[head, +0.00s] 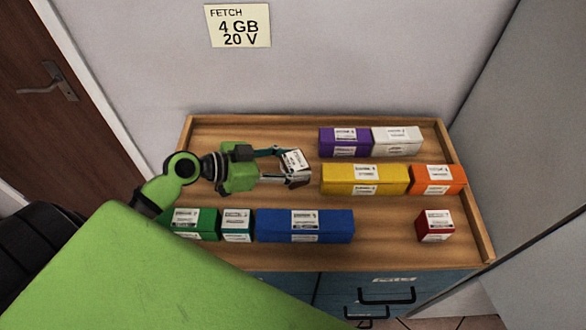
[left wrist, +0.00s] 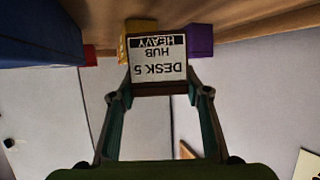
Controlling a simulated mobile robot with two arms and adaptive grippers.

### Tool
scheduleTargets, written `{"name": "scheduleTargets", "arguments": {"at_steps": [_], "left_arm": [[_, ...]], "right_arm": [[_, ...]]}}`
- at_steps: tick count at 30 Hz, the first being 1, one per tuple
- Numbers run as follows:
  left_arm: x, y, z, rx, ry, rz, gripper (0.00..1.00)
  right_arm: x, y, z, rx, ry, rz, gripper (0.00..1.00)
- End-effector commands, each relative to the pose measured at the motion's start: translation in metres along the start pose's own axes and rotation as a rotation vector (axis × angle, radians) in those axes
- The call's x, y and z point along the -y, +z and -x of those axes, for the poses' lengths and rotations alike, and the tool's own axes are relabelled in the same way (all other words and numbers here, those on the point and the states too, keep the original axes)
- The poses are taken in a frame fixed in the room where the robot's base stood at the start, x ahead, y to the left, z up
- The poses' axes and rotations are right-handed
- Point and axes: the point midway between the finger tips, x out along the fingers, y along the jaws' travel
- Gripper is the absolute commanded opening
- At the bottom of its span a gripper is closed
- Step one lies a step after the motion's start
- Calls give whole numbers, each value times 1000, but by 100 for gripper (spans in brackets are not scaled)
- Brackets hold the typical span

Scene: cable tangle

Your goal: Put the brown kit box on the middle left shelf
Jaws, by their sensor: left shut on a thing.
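My left gripper (head: 297,167) reaches in from the left over the wooden shelf unit (head: 385,252). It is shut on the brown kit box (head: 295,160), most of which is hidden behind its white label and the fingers. In the left wrist view the box (left wrist: 161,88) sits between the two fingertips (left wrist: 160,95), with a thin brown edge below a label reading "DESK 5 HUB HEAVY". The middle row's left part, around and under my gripper, holds no other box. Separate shelf levels are hard to make out. My right gripper is not in view.
Yellow (head: 350,179) and orange (head: 437,180) boxes stand right of my gripper. Purple (head: 345,142) and white (head: 397,141) boxes stand behind. Green (head: 190,224), teal (head: 236,226), blue (head: 305,226) and red (head: 435,226) boxes line the front. A raised wooden rim runs around the sides.

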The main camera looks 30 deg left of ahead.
Motion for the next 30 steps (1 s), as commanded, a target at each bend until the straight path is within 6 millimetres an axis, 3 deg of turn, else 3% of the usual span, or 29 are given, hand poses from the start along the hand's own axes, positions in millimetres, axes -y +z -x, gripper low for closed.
{"name": "scheduleTargets", "arguments": {"at_steps": [5,12,23,24,25,26,30], "left_arm": [[9,8,-9,-3,0,1,11],[8,34,-18,-2,-1,2,11],[8,39,-20,-1,-1,-1,11],[7,39,-20,0,0,-1,49],[7,38,-20,1,0,-1,57],[7,38,-20,1,0,-1,61],[7,38,-20,1,0,0,61]], "right_arm": [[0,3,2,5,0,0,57],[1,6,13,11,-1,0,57],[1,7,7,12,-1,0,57],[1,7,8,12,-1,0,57],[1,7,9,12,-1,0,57],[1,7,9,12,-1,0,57],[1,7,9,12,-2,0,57]]}}
